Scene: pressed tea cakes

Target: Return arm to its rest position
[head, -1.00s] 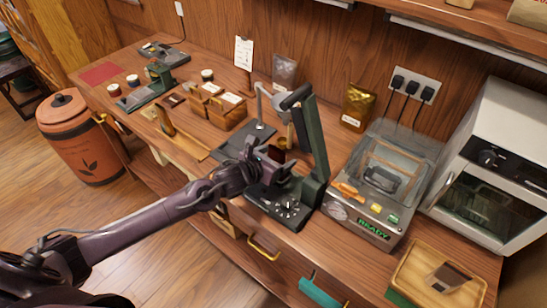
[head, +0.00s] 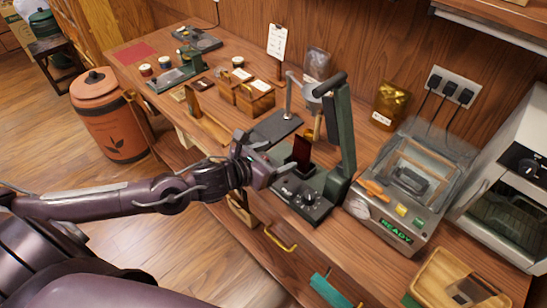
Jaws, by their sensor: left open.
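My left arm comes in from the left in the head view. Its gripper (head: 283,172) is open and empty, just left of a dark green lever press (head: 341,135). A dark red-brown slab (head: 302,151) stands upright in the press, apart from the fingers. The press base with its dial (head: 309,198) lies just beyond and below the gripper. My right gripper is not in view.
A clear-lidded machine with a READY display (head: 396,230) stands right of the press. A white oven (head: 512,190) and a wooden tray (head: 437,277) are farther right. Small wooden boxes (head: 256,103) stand behind. A terracotta bin (head: 112,125) stands on the floor at left.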

